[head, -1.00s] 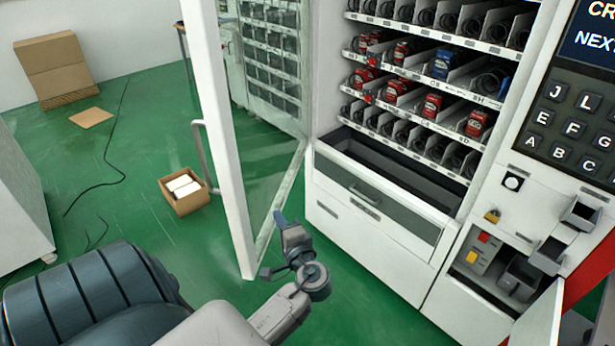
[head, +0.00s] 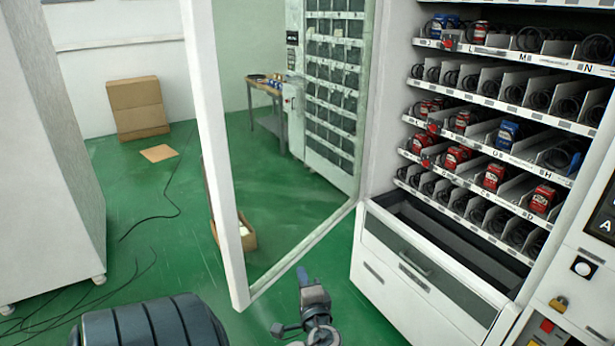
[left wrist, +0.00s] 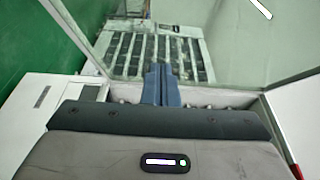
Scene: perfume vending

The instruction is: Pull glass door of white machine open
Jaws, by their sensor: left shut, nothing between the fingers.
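The white machine (head: 430,283) stands at the right with its shelves exposed. Its glass door (head: 290,215) is swung out to the left, with a white frame post (head: 215,150) at its free edge. My left gripper (head: 303,275) is at the lower middle of the head view, near the bottom of the glass; I cannot tell if it touches the door. In the left wrist view the blue fingers of my left gripper (left wrist: 162,72) are together with nothing between them, and the glass door (left wrist: 200,35) lies ahead. My right gripper is not in view.
An open cardboard box (head: 247,237) is on the floor behind the door. A larger carton (head: 138,107) stands by the wall. A white cabinet (head: 50,150) is at the left, with black cables on the green floor. A table (head: 262,88) stands at the back.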

